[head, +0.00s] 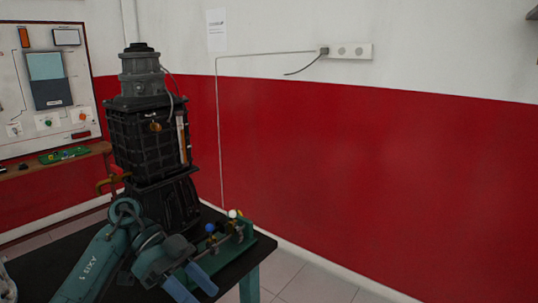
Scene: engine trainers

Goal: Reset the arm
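My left gripper (191,284) points down toward the lower right. Its two blue fingers are spread apart, with nothing visible between them. My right arm and gripper are not in view.
The engine trainer (140,140) stands upright on the table. A small green fixture with blue and white knobs (233,232) sits just beyond my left gripper. A control panel (45,80) and a shelf (62,163) are at left. Floor is open at lower right.

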